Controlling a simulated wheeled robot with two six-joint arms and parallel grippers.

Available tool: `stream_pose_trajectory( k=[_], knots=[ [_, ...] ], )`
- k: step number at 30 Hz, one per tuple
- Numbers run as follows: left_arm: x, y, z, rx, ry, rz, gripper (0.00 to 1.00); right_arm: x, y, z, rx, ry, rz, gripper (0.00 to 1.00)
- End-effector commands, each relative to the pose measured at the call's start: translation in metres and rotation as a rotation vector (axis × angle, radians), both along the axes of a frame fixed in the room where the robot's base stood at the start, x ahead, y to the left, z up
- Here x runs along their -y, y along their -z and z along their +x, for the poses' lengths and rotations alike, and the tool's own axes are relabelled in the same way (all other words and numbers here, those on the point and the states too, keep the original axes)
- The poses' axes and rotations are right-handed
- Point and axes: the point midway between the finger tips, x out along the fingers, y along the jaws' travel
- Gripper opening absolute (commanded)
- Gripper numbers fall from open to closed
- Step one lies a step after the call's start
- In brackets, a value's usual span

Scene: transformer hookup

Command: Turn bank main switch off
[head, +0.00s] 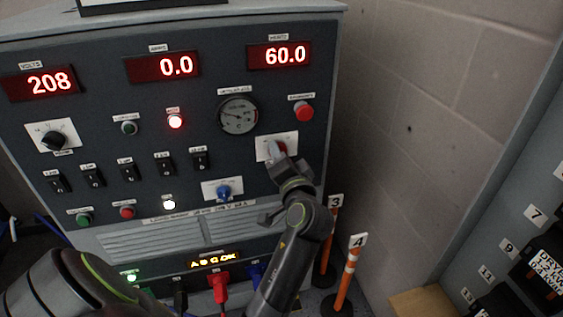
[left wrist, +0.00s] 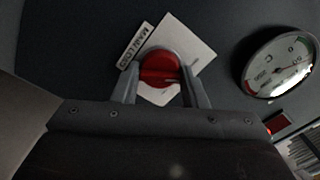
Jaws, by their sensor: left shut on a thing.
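The bank main switch is a red rotary knob (left wrist: 160,66) on a white square plate (left wrist: 190,57), at the right of the dark panel. A label beside it reads "MAIN LOAD", partly legible. In the head view the plate (head: 291,139) shows, with the knob mostly behind my fingers. My left gripper (left wrist: 161,72) is shut on the knob, one finger on each side. It also shows in the head view (head: 278,152), reaching up to the plate. I cannot tell the switch's marked position. My right gripper is not in view.
Displays (head: 167,67) read 208, 0.0 and 60.0. A red mushroom button (head: 304,111), a round gauge (head: 238,115) and a blue knob (head: 223,191) are near the switch. Cables (head: 218,285) plug in below. Orange posts (head: 349,268) and a block wall (head: 420,120) stand right.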

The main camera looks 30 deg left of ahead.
Motion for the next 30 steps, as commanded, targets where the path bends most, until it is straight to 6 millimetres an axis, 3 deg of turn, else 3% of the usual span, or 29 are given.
stream_pose_trajectory(
  k=[12, 29, 30],
  knots=[
    [-0.0001, 0.0003, 0.0002, 0.156, 0.000, -0.131, 0.16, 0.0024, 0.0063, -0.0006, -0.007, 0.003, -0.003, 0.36],
    [-0.0001, -0.0004, 0.0000, 0.181, 0.000, -0.155, 0.16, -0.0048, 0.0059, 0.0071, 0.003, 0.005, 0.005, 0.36],
    [-0.0001, -0.0004, 0.0000, 0.182, 0.000, -0.154, 0.40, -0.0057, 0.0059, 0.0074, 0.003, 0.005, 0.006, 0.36]
  ],
)
